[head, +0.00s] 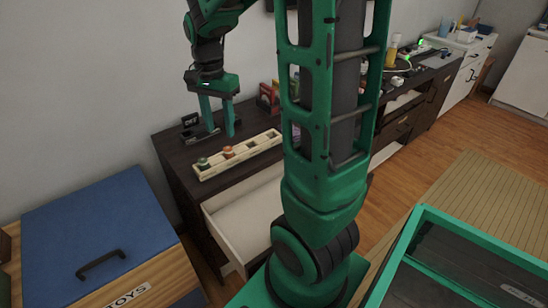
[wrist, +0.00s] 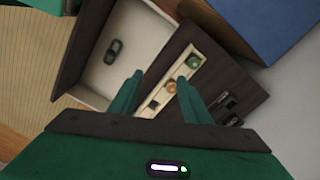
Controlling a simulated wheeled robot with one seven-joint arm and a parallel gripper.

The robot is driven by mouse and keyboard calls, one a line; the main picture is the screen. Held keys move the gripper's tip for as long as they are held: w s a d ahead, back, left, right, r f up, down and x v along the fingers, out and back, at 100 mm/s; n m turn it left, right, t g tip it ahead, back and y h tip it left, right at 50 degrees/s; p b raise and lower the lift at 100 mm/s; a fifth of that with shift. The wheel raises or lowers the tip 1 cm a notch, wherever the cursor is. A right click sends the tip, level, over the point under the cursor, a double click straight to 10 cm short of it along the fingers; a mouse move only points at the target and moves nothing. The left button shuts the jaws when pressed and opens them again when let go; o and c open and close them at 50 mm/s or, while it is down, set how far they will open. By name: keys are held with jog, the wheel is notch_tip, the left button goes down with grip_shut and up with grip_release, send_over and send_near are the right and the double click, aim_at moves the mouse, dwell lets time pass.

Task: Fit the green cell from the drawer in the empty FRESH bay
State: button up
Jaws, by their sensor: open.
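My gripper (head: 216,116) is open and empty, pointing down above the dark cabinet top. In the wrist view its two fingers (wrist: 160,78) spread apart over the cream tray. A small dark green oblong object (wrist: 115,50), perhaps the green cell, lies on the white floor of the open drawer (wrist: 143,38), left of and beyond the fingers. The cream tray (head: 207,172) has a row of bays. A green-topped piece (wrist: 194,62) and an orange-topped piece (wrist: 171,87) sit in it, and a dark empty bay (wrist: 154,104) shows. No FRESH label is readable.
The open drawer (head: 240,215) juts out in front of the cabinet, partly hidden by my arm. A black item (head: 190,120) stands behind the tray. A blue-lidded toy box (head: 95,225) is at left. Small boxes (head: 268,97) stand farther back.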

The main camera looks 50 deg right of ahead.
jog(key=s+n, duration=0.8)
jog(key=s, duration=1.4)
jog(key=shift+s+a, duration=0.3)
